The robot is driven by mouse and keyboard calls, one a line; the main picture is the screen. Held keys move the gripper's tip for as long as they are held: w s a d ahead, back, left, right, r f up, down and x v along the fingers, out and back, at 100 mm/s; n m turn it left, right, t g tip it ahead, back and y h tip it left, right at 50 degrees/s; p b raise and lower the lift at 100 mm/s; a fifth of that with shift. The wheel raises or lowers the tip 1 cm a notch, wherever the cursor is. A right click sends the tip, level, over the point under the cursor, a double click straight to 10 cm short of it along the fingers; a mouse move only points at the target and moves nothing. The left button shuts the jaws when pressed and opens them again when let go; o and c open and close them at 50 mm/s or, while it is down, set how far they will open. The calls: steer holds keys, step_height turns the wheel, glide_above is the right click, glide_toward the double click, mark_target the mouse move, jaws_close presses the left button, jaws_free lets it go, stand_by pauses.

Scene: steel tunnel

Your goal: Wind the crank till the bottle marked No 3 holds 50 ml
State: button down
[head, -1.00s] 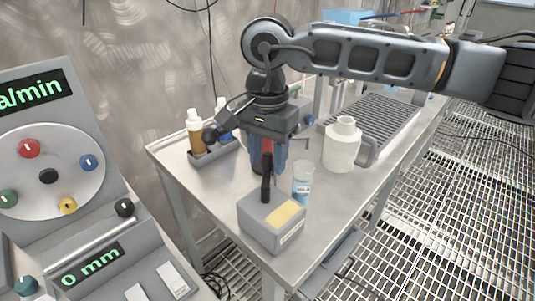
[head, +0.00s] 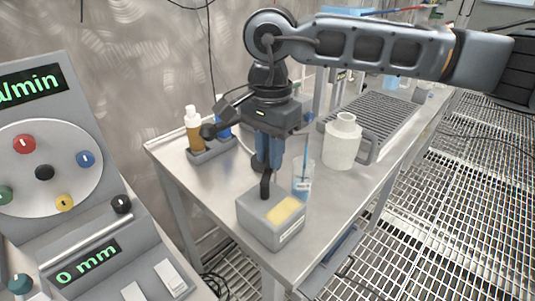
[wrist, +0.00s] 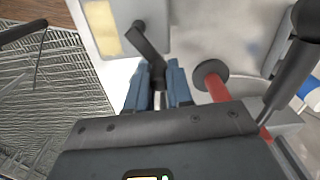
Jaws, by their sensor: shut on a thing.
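The crank (head: 265,186) is a dark arm with a handle on a grey box (head: 262,232) with a yellow label. My gripper (head: 266,163) points down over the box. In the wrist view, the blue fingers of my gripper (wrist: 157,88) are shut on the handle end of the crank (wrist: 150,45). A clear vessel (head: 302,180) with some blue in its lower part stands just right of the box, with a thin dark blue rod (head: 306,152) rising from it. Its marking and its level are too small to read. I cannot make out a No 3 on any bottle.
A grey tray (head: 212,154) with a brown, white-capped bottle (head: 194,130) stands at the back left. A white jug (head: 342,142) stands right of my gripper. A red rod with a grey disc (wrist: 213,82) lies close beside the fingers. A control panel (head: 60,190) fills the left.

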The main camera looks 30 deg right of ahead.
steer(key=c, duration=1)
jaws_free()
steer(key=shift+r, duration=0.1)
steer(key=shift+r, duration=3.8)
steer(key=shift+c, duration=0.3)
